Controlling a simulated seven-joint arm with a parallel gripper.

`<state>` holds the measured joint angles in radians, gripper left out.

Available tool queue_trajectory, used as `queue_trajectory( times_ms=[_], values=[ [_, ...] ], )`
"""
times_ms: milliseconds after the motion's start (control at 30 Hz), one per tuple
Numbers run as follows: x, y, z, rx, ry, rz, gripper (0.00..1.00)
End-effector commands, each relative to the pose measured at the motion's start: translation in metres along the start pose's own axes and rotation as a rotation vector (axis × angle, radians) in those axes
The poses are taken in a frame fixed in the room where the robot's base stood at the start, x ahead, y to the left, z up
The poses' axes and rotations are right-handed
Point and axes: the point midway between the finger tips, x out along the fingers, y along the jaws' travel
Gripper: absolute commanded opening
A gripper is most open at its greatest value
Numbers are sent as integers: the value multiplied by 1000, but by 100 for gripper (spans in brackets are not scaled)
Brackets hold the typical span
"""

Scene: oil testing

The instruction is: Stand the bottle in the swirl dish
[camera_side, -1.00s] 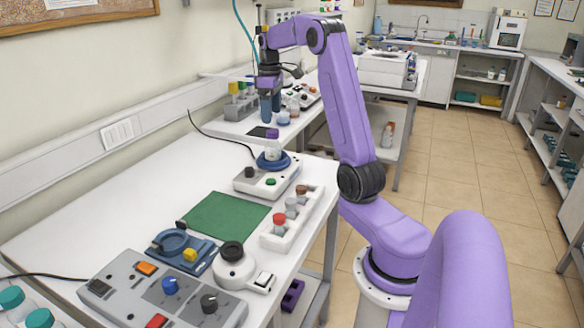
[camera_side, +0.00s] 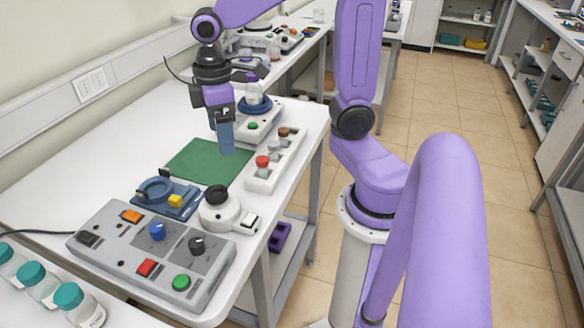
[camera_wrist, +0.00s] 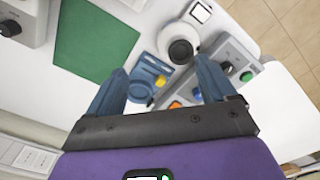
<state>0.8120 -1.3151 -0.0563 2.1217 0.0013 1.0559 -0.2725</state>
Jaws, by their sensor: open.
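My gripper (camera_side: 226,146) is open and empty, pointing down above the green mat, in front of the device and apart from the bottle. In the wrist view its two blue fingers (camera_wrist: 162,66) are spread wide with nothing between them. The bottle and swirl dish are not clearly visible in the wrist view.
The green mat (camera_side: 207,162) is bare. A white rack (camera_side: 264,180) holds bottles with red, grey and brown caps. A blue ring fixture (camera_side: 155,190), a round white device (camera_side: 215,213) and a grey control box (camera_side: 150,250) stand nearer. Teal-capped bottles (camera_side: 32,274) are front left.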

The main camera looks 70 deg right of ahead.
Motion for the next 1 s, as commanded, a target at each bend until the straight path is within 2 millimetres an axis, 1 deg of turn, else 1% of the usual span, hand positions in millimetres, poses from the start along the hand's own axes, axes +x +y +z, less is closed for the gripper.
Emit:
queue_trajectory(
  times_ms=[33,100,200,300,400,500,600,1000],
  values=[
    [3,-20,8,-42,1,-1,84],
    [8,-43,18,-89,3,-3,84],
    [15,-73,38,-157,5,-5,84],
    [22,-97,58,-220,9,-8,84],
    [28,-113,76,-267,10,-11,84],
    [33,-122,90,-301,10,-12,84],
    [35,-127,96,-318,11,-14,84],
    [36,-128,98,-323,11,-14,84]
  ],
)
